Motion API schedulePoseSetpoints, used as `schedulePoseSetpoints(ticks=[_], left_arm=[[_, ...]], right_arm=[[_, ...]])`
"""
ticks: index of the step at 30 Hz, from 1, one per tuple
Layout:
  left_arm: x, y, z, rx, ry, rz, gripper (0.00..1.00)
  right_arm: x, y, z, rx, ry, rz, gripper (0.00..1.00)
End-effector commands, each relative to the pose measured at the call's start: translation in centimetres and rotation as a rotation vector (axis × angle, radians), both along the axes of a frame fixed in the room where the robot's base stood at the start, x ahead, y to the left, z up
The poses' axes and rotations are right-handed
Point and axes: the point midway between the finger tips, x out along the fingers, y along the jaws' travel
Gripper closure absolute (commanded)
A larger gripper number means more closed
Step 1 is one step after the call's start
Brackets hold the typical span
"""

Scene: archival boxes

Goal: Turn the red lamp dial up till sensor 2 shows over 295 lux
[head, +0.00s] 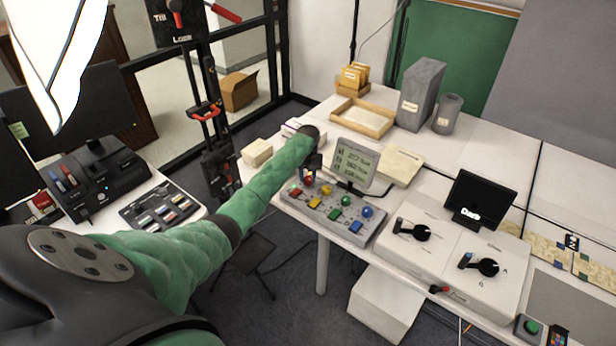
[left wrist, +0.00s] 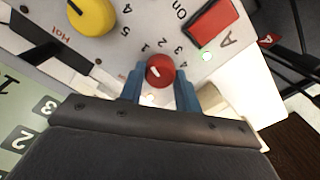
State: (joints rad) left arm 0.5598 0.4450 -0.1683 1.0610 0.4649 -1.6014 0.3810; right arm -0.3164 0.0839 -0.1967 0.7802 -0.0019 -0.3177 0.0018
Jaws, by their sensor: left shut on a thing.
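The red lamp dial (left wrist: 160,71) has a white mark pointing up and left, with numbers printed around it. My left gripper (left wrist: 160,84) is shut on it, one blue finger on each side. In the head view my left gripper (head: 309,178) is at the left end of the grey control panel (head: 345,228). The sensor display (head: 353,160) behind the panel shows three lux lines; the middle one looks like 182 lux, too small to be sure. A red switch (left wrist: 213,22) with a lit green light sits beside the dial. My right gripper is out of view.
A yellow dial (left wrist: 92,15) is close to the red one; green (head: 346,200) and blue (head: 367,211) dials are farther right. A wooden tray (head: 388,128) and grey box file (head: 418,95) stand behind. A unit with black knobs (head: 450,250) is at the right.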

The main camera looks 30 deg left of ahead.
Motion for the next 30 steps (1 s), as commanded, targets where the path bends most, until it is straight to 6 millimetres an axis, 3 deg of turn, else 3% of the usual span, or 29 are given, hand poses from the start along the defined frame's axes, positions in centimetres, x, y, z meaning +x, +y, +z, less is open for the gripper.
schedulePoseSetpoints(ticks=[12,30], left_arm=[[0.0,0.0,0.2,0.0,0.0,-0.308,0.9],[0.1,0.0,0.2,-0.001,-0.002,-0.609,0.9]], right_arm=[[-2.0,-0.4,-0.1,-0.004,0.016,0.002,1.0],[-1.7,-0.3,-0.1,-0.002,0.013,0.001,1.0]])
